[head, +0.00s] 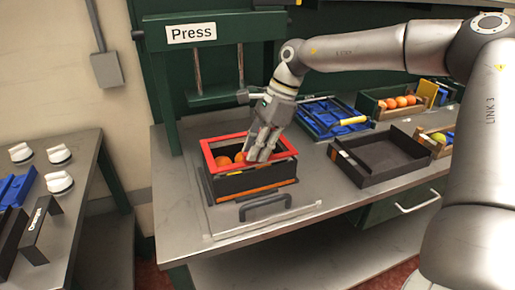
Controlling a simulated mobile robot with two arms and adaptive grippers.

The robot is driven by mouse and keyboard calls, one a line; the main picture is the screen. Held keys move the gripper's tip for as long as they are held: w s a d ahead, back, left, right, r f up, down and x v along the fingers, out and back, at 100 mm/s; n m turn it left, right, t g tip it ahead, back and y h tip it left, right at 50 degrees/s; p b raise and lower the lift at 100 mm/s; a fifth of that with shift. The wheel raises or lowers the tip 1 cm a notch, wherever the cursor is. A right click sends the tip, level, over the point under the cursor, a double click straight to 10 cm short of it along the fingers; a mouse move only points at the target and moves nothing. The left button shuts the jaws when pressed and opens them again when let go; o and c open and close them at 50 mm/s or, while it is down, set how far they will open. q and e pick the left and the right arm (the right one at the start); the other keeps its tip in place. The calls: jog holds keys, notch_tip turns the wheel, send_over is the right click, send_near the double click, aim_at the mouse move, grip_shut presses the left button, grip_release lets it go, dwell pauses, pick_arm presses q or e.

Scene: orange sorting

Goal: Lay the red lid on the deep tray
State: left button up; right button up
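The red lid (226,168), an open rectangular frame, is over the deep tray (256,181), a black box with orange strips. Oranges (240,157) show through the lid's opening. The lid looks roughly level and lined up with the tray; I cannot tell whether it touches the rim all round. My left gripper is not in view.
The tray stands on a plate with a dark handle (265,203), before the green press (192,58). An empty black tray (375,172) is to the right, with a blue crate (318,119) and fruit crates (378,111) behind. A side table (85,165) stands left.

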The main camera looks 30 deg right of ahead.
jog(key=o, duration=0.5)
notch_tip(320, 180, up, 9)
jog(key=p, duration=0.4)
jog(key=shift+p, duration=0.35)
dwell(0.7)
